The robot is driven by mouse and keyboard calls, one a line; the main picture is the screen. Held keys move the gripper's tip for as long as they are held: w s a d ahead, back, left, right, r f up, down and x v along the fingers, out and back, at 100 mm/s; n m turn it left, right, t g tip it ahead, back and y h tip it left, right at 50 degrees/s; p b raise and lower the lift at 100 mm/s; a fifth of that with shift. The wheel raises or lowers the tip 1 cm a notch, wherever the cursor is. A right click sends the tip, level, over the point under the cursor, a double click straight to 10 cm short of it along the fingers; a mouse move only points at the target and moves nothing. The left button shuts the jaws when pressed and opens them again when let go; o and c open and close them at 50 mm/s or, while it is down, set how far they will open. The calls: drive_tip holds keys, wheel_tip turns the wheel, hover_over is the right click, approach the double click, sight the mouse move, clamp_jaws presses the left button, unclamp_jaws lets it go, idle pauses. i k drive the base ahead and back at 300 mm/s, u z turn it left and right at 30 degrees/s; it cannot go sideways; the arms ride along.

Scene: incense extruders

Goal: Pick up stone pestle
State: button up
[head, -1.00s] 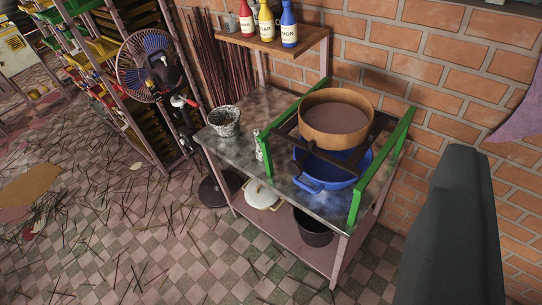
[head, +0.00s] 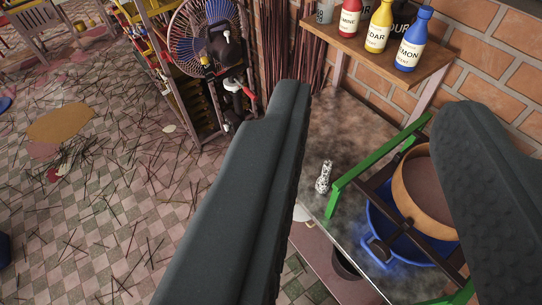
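The stone pestle (head: 323,178) is a small white-and-dark speckled piece that stands on the worn metal table top (head: 345,130), near its front edge and just left of the green frame. My gripper (head: 378,100) is open, its two dark fingers wide apart and nothing between them in contact. The pestle shows in the gap, close to the left finger in the picture and apart from it. The speckled stone mortar seen earlier is out of sight, probably behind the left finger.
A green frame (head: 352,190) holds a wooden-rimmed sieve (head: 412,190) above a blue basin (head: 385,235), right of the pestle. Labelled bottles (head: 380,27) stand on a wooden shelf (head: 432,62) behind. A fan (head: 205,40) stands at the back left. Sticks litter the checkered floor.

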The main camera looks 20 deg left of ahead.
sight(323, 184)
drive_tip(key=u, duration=0.3)
drive_tip(key=i, duration=0.85)
drive_tip(key=u, duration=0.05)
